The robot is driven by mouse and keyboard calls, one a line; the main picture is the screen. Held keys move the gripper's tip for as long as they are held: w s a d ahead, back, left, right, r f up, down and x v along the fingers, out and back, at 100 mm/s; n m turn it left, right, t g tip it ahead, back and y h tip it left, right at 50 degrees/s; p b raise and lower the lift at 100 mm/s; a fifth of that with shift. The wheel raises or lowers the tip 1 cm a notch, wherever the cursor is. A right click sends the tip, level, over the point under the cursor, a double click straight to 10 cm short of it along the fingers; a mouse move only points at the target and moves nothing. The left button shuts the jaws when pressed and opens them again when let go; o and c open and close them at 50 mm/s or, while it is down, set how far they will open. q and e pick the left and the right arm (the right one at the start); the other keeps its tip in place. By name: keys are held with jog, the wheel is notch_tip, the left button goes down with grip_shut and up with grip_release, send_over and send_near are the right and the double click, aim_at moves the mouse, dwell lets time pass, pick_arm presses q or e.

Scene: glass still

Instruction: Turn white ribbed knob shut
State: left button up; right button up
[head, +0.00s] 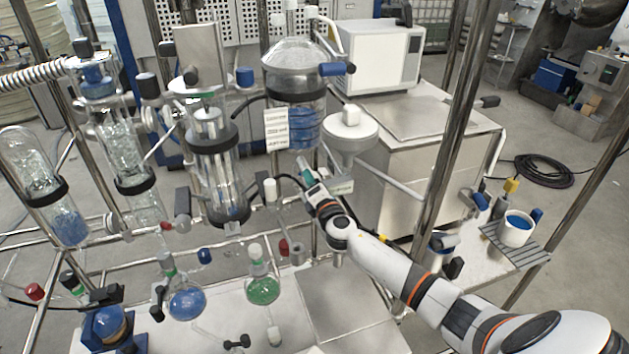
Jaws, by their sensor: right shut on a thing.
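My right gripper (307,175) reaches up from the lower right, just below the blue-filled glass vessel (294,122). It is shut on a small pale part at its fingertips, which looks like the white knob (302,160). The fingers hide most of it, and its ribs and turn angle cannot be made out. Another white cylindrical cap (270,189) stands just left of the gripper, apart from it. My left gripper is not in view.
A white funnel-like piece (350,133) is close right of the gripper. A glass column (214,170) and metal frame bars crowd the left. Flasks with blue (187,303) and green (263,290) contents stand below. A steel post (445,140) rises at right.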

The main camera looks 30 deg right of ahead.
jog(key=shift+r+n, duration=0.2)
jog(key=shift+n, duration=0.9)
jog(key=shift+f+n, duration=0.2)
jog(key=shift+n, duration=0.3)
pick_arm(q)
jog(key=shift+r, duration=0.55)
pick_arm(e)
jog(key=o, duration=1)
jog(key=shift+w, duration=0.1)
pick_arm(q)
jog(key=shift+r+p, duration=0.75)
jog(key=shift+p, duration=0.15)
pick_arm(e)
jog(key=shift+v, duration=2.55)
